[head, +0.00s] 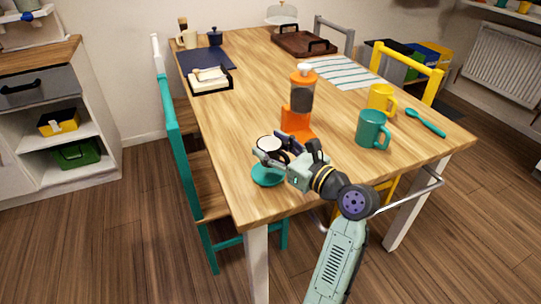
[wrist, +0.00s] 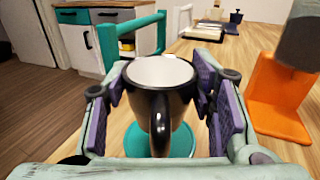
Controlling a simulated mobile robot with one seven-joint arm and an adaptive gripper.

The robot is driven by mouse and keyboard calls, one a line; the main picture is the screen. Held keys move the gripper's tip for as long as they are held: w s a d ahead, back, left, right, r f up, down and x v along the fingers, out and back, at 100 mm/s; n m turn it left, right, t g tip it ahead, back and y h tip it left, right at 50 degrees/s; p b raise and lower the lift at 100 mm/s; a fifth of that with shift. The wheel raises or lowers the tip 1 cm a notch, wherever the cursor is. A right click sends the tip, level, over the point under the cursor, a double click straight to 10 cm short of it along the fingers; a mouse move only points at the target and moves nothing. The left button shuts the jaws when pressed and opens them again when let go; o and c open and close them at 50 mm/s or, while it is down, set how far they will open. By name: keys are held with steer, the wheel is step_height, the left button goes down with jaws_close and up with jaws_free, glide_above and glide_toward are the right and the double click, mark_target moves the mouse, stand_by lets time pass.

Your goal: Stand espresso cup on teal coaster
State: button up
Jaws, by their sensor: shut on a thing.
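The espresso cup (wrist: 158,90) is glossy black with a white inside and is upright between the purple pads of my gripper (wrist: 165,105). Its handle points toward the wrist camera. In the head view the cup (head: 268,143) shows just behind my gripper (head: 272,156), which is shut on it and partly hides it. The teal coaster (head: 268,177) lies near the table's front left corner, below the gripper. In the wrist view the coaster (wrist: 187,146) shows on both sides of the cup's lower part. The cup's base is hidden, so I cannot tell whether it touches the coaster.
An orange grinder or blender (head: 299,105) stands close behind and right of my gripper. A teal mug (head: 372,129), a yellow mug (head: 381,98) and a teal spoon (head: 425,122) are at the right. A teal chair (head: 175,130) stands along the left edge.

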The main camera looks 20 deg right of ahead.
steer(key=shift+w+a, duration=0.1)
steer(key=shift+w, duration=0.15)
steer(key=shift+f, duration=1.75)
steer(key=shift+f, duration=0.15)
steer(key=o, duration=1.2)
